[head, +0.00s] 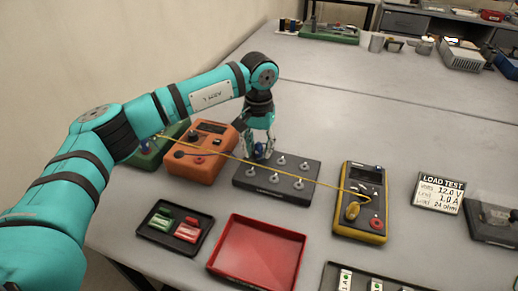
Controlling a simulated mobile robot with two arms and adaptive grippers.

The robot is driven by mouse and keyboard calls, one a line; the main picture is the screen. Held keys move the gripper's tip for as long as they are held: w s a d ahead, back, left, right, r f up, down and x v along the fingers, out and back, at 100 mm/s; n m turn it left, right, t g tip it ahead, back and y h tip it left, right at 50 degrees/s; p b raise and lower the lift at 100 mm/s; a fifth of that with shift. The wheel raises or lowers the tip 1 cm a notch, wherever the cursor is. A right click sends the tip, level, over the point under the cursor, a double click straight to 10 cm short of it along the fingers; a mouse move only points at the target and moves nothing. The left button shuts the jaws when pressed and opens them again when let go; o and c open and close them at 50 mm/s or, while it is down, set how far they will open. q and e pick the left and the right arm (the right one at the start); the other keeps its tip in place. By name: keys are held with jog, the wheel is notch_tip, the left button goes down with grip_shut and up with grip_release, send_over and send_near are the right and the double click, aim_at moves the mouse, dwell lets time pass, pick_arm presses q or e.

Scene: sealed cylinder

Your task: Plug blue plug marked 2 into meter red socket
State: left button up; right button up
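My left gripper (259,152) points down over the black block with silver posts (268,192), at its back left. A small blue piece (259,150), perhaps the blue plug, shows between its fingers; no mark is readable and I cannot tell if they grip it. The yellow meter (347,222) lies right of the block, with a red socket (376,223) at its lower right. A yellow plug (352,211) sits at its lower left. The orange unit (190,172) left of the block also has a red socket (200,160). My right gripper is not in view.
A yellow cable (300,178) crosses over the block to the yellow meter. A green unit (148,158) stands at left. A black tray (160,241) with green and red pieces and an empty red tray (258,252) lie in front. A LOAD TEST display (441,193) stands right.

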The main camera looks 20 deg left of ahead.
aim_at(259, 143)
pick_arm(q)
grip_shut()
jog(key=shift+r, duration=0.15)
jog(key=shift+r+p, duration=1.5)
jog(key=shift+r, duration=1.4)
